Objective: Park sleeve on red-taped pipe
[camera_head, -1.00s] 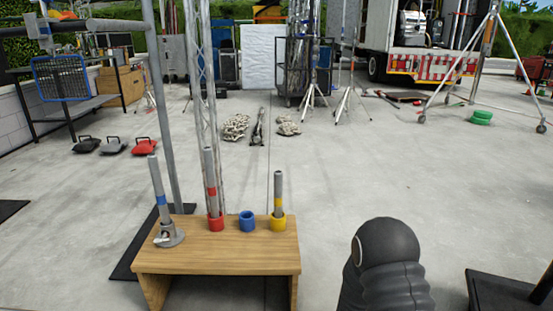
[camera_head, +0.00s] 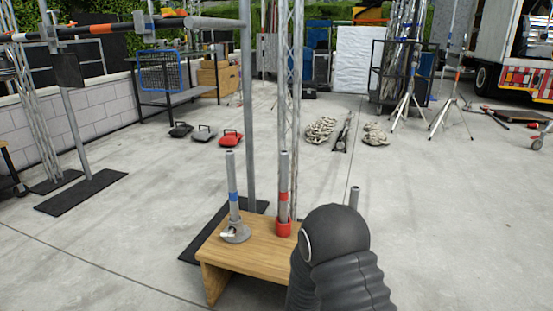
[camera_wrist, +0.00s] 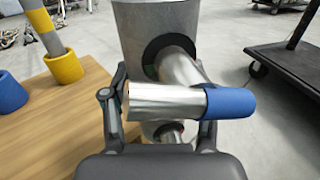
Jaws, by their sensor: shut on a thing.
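In the wrist view my gripper (camera_wrist: 160,104) is shut on the shiny crossbar of a big grey metal sleeve (camera_wrist: 150,22). The bar has a blue grip (camera_wrist: 230,103) at its right end, and the sleeve looks upright. In the head view my gripper and the sleeve are hidden behind my dark arm. The red-taped pipe (camera_head: 283,172) stands upright in a red socket (camera_head: 283,228) on the wooden bench (camera_head: 240,262). The blue-taped pipe (camera_head: 232,175) stands left of it in a grey flanged base (camera_head: 235,234).
In the wrist view the yellow-taped pipe (camera_wrist: 42,25) stands in a yellow socket (camera_wrist: 63,67), left of the held sleeve. A blue socket (camera_wrist: 10,92) is nearby. A grey truss (camera_head: 293,70) rises behind the bench. A dark platform (camera_wrist: 288,70) stands right. Open floor lies around.

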